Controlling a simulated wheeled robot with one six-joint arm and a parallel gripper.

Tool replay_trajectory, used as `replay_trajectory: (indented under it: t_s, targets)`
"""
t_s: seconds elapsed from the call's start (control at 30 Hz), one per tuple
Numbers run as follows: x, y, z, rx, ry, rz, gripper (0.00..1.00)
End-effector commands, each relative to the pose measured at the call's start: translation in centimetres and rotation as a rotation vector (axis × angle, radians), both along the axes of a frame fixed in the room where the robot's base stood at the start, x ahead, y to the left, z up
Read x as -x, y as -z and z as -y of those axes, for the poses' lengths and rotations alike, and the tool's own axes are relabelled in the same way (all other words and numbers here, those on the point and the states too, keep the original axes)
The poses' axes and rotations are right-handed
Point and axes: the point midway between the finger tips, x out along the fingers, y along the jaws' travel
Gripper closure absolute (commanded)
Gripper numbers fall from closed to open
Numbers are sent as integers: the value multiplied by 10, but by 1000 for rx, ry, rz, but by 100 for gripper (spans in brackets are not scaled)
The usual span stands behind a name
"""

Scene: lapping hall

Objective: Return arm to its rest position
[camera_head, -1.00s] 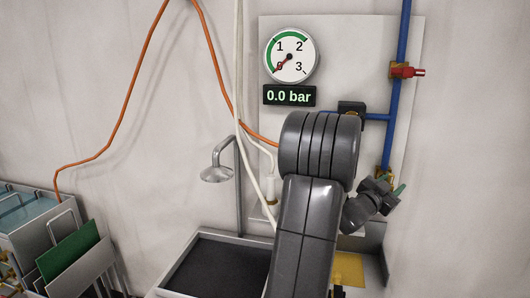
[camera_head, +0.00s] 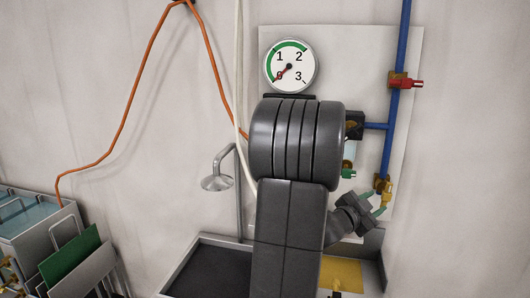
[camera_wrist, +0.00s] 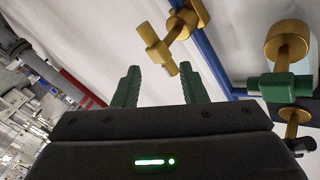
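My gripper (camera_head: 374,204) is at the right of my arm in the head view, beside the lower brass fitting on the blue pipe. In the wrist view its two green fingers (camera_wrist: 159,75) stand apart with nothing between them. A brass fitting (camera_wrist: 172,42) on the blue pipe shows just beyond the fingertips; I cannot tell the exact gap. My raised dark grey arm covers the middle of the head view and hides part of the wall panel.
A round gauge (camera_head: 290,66) reads about zero. A red-handled valve (camera_head: 405,83) sits on the blue pipe (camera_head: 388,145). A lamp-like metal head (camera_head: 217,183) stands over a black-floored tray (camera_head: 205,272). A rack with a green plate (camera_head: 70,256) is at lower left. Orange cable hangs along the wall.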

Motion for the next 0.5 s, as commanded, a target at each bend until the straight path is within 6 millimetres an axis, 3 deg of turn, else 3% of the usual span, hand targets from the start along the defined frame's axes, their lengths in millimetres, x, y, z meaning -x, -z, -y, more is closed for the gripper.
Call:
replay_trajectory:
  t_s: [0.2,0.5]
  targets:
    - [18,0,-26,0,-1,0,61]
    - [26,0,-35,0,1,0,61]
